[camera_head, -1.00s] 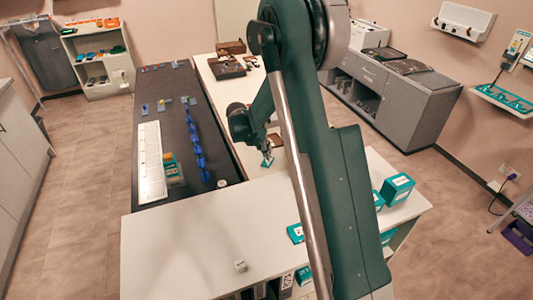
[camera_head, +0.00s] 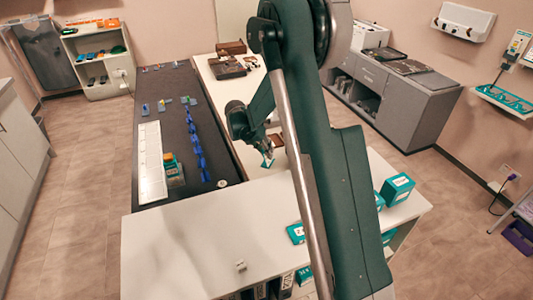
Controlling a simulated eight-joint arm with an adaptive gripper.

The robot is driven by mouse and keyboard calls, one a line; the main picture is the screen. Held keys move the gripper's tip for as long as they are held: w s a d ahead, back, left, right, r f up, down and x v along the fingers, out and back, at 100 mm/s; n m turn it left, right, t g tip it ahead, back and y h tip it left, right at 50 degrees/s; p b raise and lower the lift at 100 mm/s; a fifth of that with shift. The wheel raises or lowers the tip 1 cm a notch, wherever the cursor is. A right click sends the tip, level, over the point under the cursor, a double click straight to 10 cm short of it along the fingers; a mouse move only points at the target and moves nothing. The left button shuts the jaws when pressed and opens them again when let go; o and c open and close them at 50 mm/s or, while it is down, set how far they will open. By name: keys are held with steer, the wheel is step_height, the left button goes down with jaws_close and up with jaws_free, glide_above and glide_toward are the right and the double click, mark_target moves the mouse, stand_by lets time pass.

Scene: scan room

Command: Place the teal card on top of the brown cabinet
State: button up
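My gripper (camera_head: 266,154) points down over the white counter (camera_head: 210,235), near its far edge beside the arm. The small teal card (camera_head: 268,162) is at its fingertips, tilted, and the fingers look shut on it. The fingertips are small and partly dark in this view. A small brown thing (camera_head: 276,140) shows just behind the gripper, partly hidden by my arm. A brown box (camera_head: 231,48) stands at the far end of the white table, behind a brown tray-like case (camera_head: 226,68). I cannot tell which brown thing is the cabinet.
A black table (camera_head: 170,90) with a white strip and blue items lies left of the white table. Teal boxes (camera_head: 397,189) stand on the counter's right end. Grey cabinets (camera_head: 405,105) stand at right.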

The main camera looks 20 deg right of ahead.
steer(key=v, duration=1)
steer(key=shift+a+r+p, duration=0.15)
steer(key=shift+r+p, duration=0.15)
steer(key=shift+p, duration=0.1)
steer(key=shift+r, duration=0.1)
steer(key=s+a+r+m+t+y, duration=0.1)
steer(key=s+a+r+m, duration=0.1)
steer(key=s+r+m, duration=0.55)
steer(key=s+a+r+m+t+y, duration=0.2)
steer(key=s+r+m, duration=0.3)
steer(key=s+r, duration=0.6)
steer(key=s+a+f+m+t+y, duration=0.1)
steer(key=s+a+m, duration=0.1)
steer(key=s+m, duration=0.5)
steer(key=s+a+f+m+t+y, duration=0.1)
steer(key=s+m, duration=0.7)
steer(key=s, duration=1)
steer(key=shift+s+a+t, duration=0.25)
steer(key=shift+a+t, duration=0.25)
steer(key=shift+a, duration=0.5)
